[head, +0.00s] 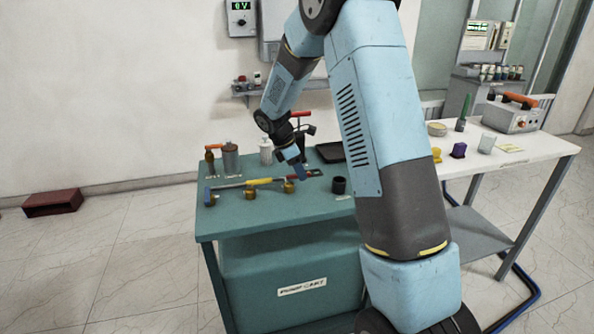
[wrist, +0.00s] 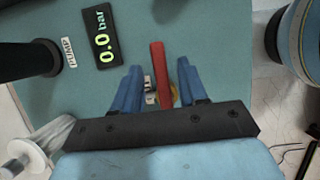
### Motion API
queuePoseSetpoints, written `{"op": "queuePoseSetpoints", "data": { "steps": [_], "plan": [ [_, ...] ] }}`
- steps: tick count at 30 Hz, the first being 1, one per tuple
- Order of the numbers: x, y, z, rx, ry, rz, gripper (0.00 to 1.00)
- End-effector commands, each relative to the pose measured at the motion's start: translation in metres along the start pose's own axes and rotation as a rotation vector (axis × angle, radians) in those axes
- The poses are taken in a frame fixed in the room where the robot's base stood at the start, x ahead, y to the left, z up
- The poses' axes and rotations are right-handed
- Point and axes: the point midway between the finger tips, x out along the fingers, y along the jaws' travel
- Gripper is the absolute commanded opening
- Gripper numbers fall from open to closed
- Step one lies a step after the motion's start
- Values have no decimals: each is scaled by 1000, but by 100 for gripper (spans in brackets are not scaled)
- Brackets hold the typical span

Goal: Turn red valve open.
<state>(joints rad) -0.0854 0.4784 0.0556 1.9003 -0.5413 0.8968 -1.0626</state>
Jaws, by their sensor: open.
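The red valve's lever (wrist: 160,75) is a narrow red bar in the wrist view. It lies between the two blue fingers of my gripper (wrist: 160,68), with a visible gap on each side. My gripper is open. A bit of brass shows beside the lever near my palm; the rest of the valve is hidden. In the head view my gripper (head: 300,165) is low over the green cart top, at the right end of a row of brass valves.
A yellow lever (head: 262,181) and a blue lever (head: 226,186) lie left of my gripper on the cart (head: 225,222). A pressure display (wrist: 100,35) reads 0.0 bar. A white table (head: 545,150) is farther right.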

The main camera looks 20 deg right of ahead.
Motion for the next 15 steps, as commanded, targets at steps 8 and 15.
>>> {"op": "queuePoseSetpoints", "data": {
  "steps": [8,15],
  "plan": [
    [2,0,0,0,0,0,43],
    [1,0,0,0,0,0,22]
  ]
}}
